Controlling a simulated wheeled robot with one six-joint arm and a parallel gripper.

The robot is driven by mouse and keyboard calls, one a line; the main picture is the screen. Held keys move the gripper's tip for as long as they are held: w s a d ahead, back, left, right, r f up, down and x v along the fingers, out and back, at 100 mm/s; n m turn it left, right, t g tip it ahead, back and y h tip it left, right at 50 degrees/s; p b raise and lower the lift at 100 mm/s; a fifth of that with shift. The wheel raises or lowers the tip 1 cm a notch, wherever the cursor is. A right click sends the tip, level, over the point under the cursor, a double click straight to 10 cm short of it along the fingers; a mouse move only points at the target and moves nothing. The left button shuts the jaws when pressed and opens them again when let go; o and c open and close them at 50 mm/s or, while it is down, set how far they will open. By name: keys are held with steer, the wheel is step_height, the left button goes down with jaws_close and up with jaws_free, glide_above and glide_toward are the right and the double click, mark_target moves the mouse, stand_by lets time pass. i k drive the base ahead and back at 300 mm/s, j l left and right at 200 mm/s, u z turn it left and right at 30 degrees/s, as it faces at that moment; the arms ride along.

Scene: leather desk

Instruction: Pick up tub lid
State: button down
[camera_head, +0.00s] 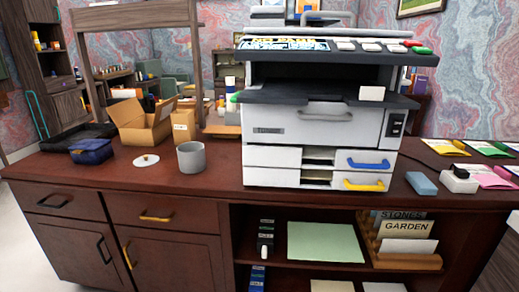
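The tub lid looks to be the small, flat, whitish disc (146,160) with a knob on top. It lies on the dark reddish-brown desk top (215,178), left of the middle. A grey round tub (191,157) stands upright just to its right, apart from it. The tub's rim is uncovered. My gripper is not in view.
A dark blue pouch (91,151) lies left of the lid, and an open cardboard box (142,122) stands behind it. A large printer (310,125) stands right of the tub. Desk top in front of the lid is clear up to the front edge.

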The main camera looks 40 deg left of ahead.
mark_target(145, 161)
steer(key=u, duration=1.9)
